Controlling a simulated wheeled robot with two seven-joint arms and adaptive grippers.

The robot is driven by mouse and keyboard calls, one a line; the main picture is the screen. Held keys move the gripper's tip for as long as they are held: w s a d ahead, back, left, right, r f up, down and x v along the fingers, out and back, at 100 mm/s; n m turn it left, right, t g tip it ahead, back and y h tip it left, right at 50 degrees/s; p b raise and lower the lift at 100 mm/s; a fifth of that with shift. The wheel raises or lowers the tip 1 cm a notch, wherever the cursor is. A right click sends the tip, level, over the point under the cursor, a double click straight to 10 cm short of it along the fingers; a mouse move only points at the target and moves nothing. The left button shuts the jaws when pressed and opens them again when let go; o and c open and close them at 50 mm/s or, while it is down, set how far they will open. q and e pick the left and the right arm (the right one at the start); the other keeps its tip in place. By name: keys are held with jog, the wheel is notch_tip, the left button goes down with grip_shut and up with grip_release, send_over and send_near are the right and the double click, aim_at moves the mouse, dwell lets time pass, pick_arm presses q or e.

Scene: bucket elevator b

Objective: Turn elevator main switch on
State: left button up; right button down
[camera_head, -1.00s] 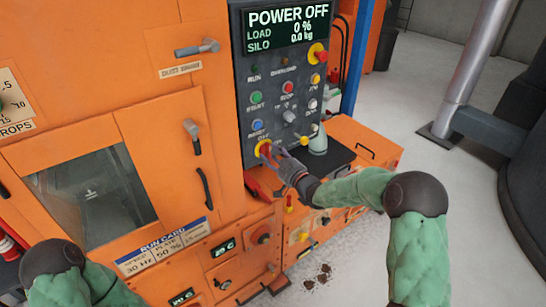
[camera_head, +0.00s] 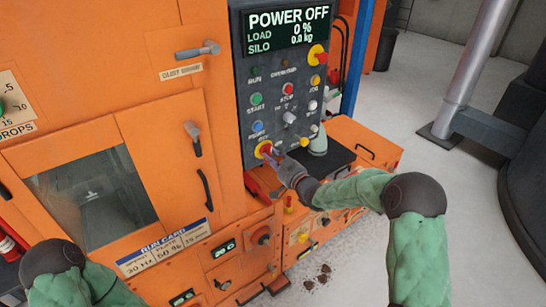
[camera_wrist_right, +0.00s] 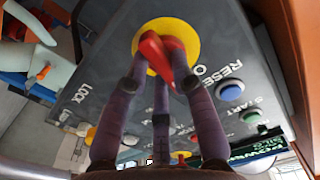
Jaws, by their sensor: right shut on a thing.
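The main switch is a red handle on a round yellow plate (camera_head: 262,149) at the lower left of the dark control panel (camera_head: 246,80). In the right wrist view the red handle (camera_wrist_right: 153,50) sits in front of the yellow plate (camera_wrist_right: 187,38), tilted between my fingers. My right gripper (camera_head: 274,155) is shut on the handle; it also shows in the right wrist view (camera_wrist_right: 163,62), with its fingertips at the handle. The fingers partly hide the switch in the head view. The panel display (camera_head: 288,28) reads POWER OFF, load 0 %, silo 0.0 kg. My left gripper is out of view.
A red emergency-type button on yellow (camera_head: 317,55) is at the panel's upper right. Green, blue, red and white buttons sit above the switch. A grey-green cylinder (camera_head: 318,142) stands close right of my gripper. Orange machine doors (camera_head: 180,130) are left; open floor (camera_head: 440,80) is right.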

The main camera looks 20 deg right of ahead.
jog(key=m+p, duration=0.2)
jog(key=m, duration=0.5)
jog(key=shift+a, duration=0.15)
jog(key=m+p, duration=0.1)
jog(key=m, duration=0.3)
jog(key=shift+s+a+m+p, duration=0.1)
jog(key=shift+m+p, duration=0.25)
jog(key=shift+m, duration=0.05)
jog(key=shift+a+m+p, duration=0.1)
jog(key=shift+m+p, duration=0.5)
jog(key=shift+m, duration=1.2)
jog(key=c, duration=1)
grip_release()
jog(key=shift+c, duration=0.2)
